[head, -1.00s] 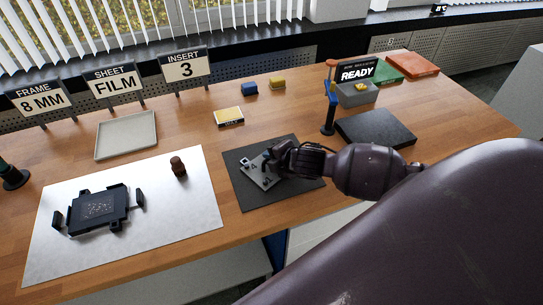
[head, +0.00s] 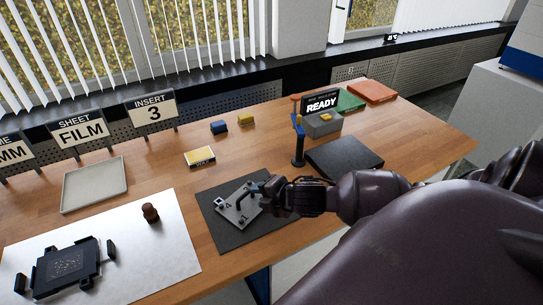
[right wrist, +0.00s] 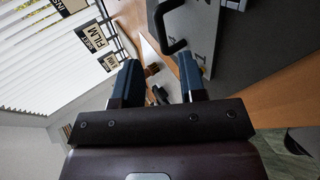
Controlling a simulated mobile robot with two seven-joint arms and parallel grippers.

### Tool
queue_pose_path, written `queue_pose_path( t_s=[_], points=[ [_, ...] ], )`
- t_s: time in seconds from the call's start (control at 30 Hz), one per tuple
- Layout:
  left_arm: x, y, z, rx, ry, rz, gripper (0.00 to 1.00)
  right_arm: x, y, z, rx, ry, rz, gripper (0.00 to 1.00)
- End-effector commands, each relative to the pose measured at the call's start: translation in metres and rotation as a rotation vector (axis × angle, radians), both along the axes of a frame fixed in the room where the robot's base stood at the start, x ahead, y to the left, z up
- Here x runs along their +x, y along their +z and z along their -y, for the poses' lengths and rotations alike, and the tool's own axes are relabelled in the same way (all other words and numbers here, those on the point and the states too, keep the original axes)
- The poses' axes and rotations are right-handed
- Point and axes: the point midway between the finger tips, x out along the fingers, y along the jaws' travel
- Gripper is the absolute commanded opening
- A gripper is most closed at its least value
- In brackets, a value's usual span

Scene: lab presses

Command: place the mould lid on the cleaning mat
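The mould lid (head: 240,206) is a grey metal plate with a dark bar handle and printed marks. It lies on the dark grey cleaning mat (head: 222,233), inside its edges as far as I can see. My right gripper (head: 262,190) is just right of the handle in the head view and partly hides the lid's right side. In the right wrist view its two fingers (right wrist: 157,75) are apart with nothing gripped between them. The lid's handle (right wrist: 160,25) shows beyond the fingertips. My left gripper is not in view.
A white sheet (head: 175,252) at the left holds a black mould frame (head: 68,266) and a brown knob-like piece (head: 150,212). An empty grey tray (head: 95,186) is behind it. A black slab (head: 345,158) and a READY box (head: 322,124) stand right of the mat.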

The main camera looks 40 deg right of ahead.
Motion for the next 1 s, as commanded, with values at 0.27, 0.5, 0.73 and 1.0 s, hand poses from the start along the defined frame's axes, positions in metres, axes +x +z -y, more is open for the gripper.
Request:
queue_pose_path(
  t_s=[0.27,0.5,0.73,1.0],
  points=[
    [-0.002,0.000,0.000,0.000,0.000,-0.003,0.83,-0.029,0.019,0.004,0.000,0.000,-0.001,0.38],
    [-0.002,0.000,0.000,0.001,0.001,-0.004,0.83,-0.034,0.023,0.005,-0.001,0.001,0.001,0.38],
    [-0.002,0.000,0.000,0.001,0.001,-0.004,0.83,-0.034,0.023,0.005,-0.001,0.001,0.000,0.38],
    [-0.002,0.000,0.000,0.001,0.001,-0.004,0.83,-0.034,0.023,0.005,0.000,0.000,0.000,0.38]
  ],
)
